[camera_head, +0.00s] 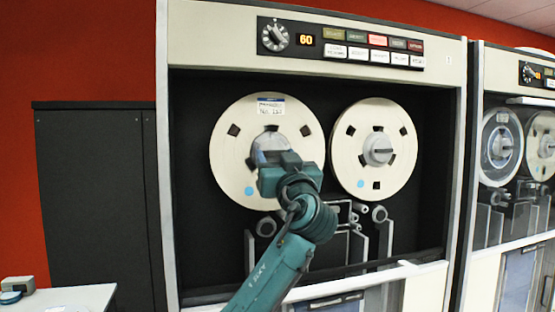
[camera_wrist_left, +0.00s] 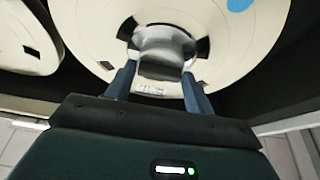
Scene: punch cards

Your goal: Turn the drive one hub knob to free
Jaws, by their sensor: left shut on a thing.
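Drive one, the near tape cabinet (camera_head: 315,83), has two cream reels behind its open front. The left reel (camera_head: 232,159) carries a white label near its top and a blue dot at lower left. My left gripper (camera_head: 272,158) is at the middle of this reel, shut on its grey hub knob (camera_wrist_left: 162,52). In the left wrist view the two blue fingers of my left gripper (camera_wrist_left: 158,80) stand on either side of the knob. In the head view my gripper hides most of the knob. The knob's turn position cannot be read. My right gripper is out of view.
The right reel (camera_head: 349,167) with its own grey hub knob (camera_head: 378,149) is close beside. Rollers (camera_head: 379,214) and guides lie below the reels. A second tape drive (camera_head: 481,110) stands at right. A dark cabinet (camera_head: 90,190) and a white table (camera_head: 75,297) are at left.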

